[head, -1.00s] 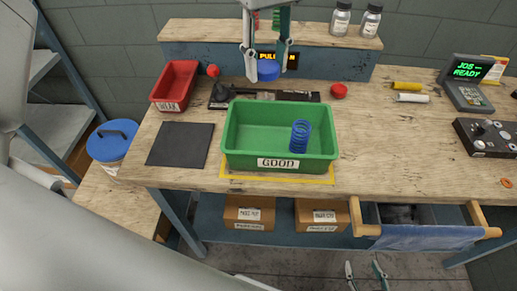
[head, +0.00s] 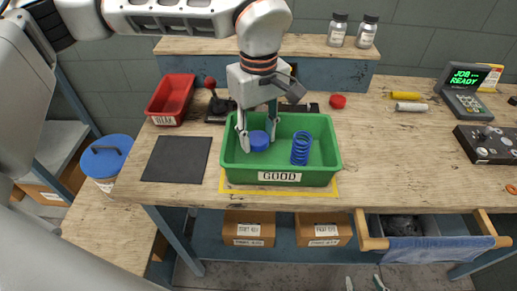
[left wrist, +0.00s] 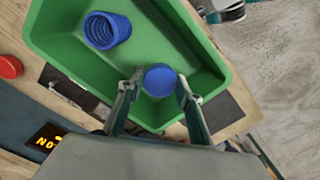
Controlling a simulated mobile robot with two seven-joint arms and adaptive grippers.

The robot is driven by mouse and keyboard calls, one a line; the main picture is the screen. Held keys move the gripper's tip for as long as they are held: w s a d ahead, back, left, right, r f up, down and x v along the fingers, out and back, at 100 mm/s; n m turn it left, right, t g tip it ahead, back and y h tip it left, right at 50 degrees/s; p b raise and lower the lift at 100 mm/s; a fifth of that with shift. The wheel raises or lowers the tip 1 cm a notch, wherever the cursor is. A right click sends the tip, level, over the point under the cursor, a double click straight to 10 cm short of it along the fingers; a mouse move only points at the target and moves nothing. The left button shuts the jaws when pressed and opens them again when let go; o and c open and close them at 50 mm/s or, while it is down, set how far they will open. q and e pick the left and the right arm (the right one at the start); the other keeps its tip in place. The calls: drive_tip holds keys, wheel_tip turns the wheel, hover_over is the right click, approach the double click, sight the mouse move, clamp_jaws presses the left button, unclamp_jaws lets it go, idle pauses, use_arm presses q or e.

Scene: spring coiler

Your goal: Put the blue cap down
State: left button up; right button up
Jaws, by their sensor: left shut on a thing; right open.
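The blue cap (head: 259,140) is between the fingers of my left gripper (head: 257,144), inside the left part of the green GOOD bin (head: 282,181). In the left wrist view the cap (left wrist: 160,80) sits at the fingertips, which are shut on its sides, low in the bin. I cannot tell whether it touches the bin floor.
A red bin (head: 167,119) and a lever with a red knob (head: 211,83) are behind to the left. A dark mat (head: 177,158) lies left of the green bin. An open drawer (head: 430,243) juts out at the front right.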

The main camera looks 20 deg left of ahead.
sight(258, 160)
use_arm(q)
drive_tip(key=shift+f, duration=2.5)
use_arm(e)
drive_tip(key=shift+f, duration=0.3)
use_arm(q)
drive_tip(key=shift+f, duration=0.1)
use_arm(e)
drive_tip(key=shift+s, duration=0.15)
use_arm(q)
drive_tip(key=o, duration=1.1)
drive_tip(key=shift+c, duration=0.2)
use_arm(e)
drive_tip(key=shift+s+f, duration=0.1)
use_arm(q)
wheel_tip(258, 160, up, 11)
drive_tip(key=shift+p, duration=0.3)
drive_tip(key=shift+r, duration=0.65)
use_arm(e)
drive_tip(key=shift+a+r, duration=0.1)
drive_tip(key=shift+r, duration=0.2)
drive_tip(key=shift+r, duration=0.1)
